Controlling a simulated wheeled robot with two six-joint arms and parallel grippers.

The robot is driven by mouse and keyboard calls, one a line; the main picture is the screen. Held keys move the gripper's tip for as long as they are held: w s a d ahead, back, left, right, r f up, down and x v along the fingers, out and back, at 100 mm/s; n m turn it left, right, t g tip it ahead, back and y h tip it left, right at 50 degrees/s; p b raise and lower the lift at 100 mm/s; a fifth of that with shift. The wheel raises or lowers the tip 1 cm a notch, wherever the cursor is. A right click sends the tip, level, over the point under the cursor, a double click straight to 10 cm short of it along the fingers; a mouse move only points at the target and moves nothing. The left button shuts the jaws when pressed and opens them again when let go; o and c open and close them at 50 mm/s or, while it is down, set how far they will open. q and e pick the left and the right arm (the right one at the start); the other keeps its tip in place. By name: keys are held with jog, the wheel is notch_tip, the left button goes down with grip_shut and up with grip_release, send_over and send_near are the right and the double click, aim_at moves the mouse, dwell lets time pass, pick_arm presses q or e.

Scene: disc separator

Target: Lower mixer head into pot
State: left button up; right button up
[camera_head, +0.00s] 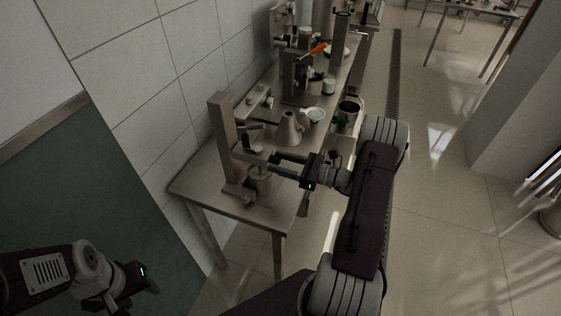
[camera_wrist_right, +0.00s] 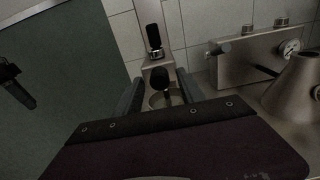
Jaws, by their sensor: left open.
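The mixer stand (camera_head: 225,135) is a tall grey column at the near end of the metal table. A metal pot (camera_head: 260,180) stands at its foot; its rim also shows in the right wrist view (camera_wrist_right: 156,101). A black knobbed part, apparently the mixer head's handle (camera_wrist_right: 161,78), sits above the pot in that view. My right gripper (camera_head: 274,164) reaches in from the right at this height. Its fingers stand apart on either side of the black knob, with gaps visible. My left gripper (camera_head: 146,279) is at the lower left, open and away from the table.
A panel with a gauge (camera_wrist_right: 260,60) is right of the mixer. The tiled wall (camera_head: 150,110) borders the table's left side.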

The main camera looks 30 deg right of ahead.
jog(key=b+v, duration=0.2)
jog(key=v, duration=0.7)
dwell(0.4)
